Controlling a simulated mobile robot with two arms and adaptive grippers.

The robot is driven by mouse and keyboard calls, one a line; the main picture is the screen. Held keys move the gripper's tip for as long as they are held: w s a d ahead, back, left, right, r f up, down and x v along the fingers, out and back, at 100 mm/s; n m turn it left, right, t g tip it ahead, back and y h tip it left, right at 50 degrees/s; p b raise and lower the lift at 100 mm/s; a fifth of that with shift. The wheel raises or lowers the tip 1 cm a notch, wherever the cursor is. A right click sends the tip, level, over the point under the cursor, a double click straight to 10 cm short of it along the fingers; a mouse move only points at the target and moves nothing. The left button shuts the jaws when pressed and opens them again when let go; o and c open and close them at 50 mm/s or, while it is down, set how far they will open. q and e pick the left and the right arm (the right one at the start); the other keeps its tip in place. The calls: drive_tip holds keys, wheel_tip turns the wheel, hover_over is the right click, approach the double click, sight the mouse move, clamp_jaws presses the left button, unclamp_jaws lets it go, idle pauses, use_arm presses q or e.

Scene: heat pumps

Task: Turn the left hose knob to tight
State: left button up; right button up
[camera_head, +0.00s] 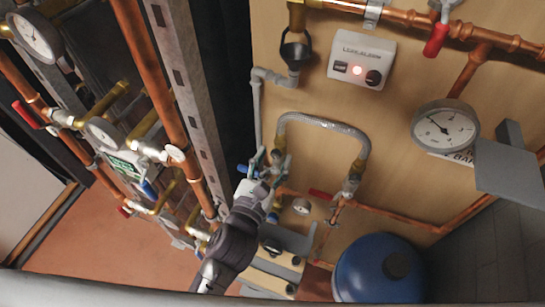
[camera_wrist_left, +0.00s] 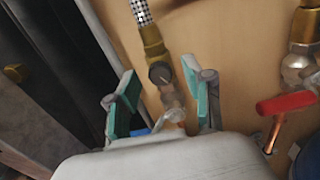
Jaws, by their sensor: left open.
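A braided hose (camera_head: 325,124) arcs between two brass fittings on the wooden panel. In the left wrist view, the lower end of the braided hose (camera_wrist_left: 143,12) runs into a brass fitting (camera_wrist_left: 152,42). Below it is a small dark round knob (camera_wrist_left: 160,72) with a pale metal valve body (camera_wrist_left: 173,103) under it. My left gripper (camera_head: 264,168) is at the hose's left end in the head view. In the left wrist view the teal-padded fingers of my left gripper (camera_wrist_left: 160,85) are spread on either side of the knob, with visible gaps. The gripper partly hides the pipework below. My right gripper is not in view.
A red lever handle (camera_wrist_left: 285,103) is on the pipe to the right. A blue tank (camera_head: 378,270), a pressure gauge (camera_head: 444,127) and an alarm box (camera_head: 361,60) are also right. Copper pipes and a grey metal post (camera_head: 190,90) stand close on the left.

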use_arm(q)
clamp_jaws()
